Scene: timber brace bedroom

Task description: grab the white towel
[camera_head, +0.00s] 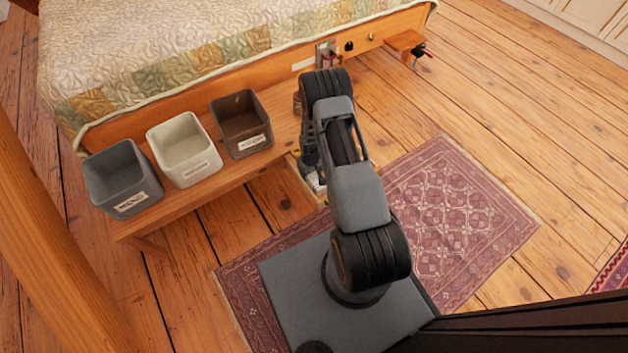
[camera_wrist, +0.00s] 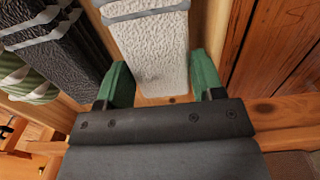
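The white towel (camera_wrist: 155,55) is a folded, textured towel with a grey band, in the upper middle of the wrist view. Its near end lies between the two green fingers of my gripper (camera_wrist: 160,74), over a wooden surface. The fingers are apart, one on each side of the towel and very close to its sides. I cannot tell whether they touch it. In the head view my arm hides the fingertips and most of what lies below them.
A dark grey towel (camera_wrist: 52,50) with a band lies left of the white one, beside green-striped cloth (camera_wrist: 22,82). In the head view, grey (camera_head: 122,178), white (camera_head: 184,150) and brown (camera_head: 241,124) bins stand on a wooden bench (camera_head: 190,195) by the bed (camera_head: 180,45). Wooden floor is open at right.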

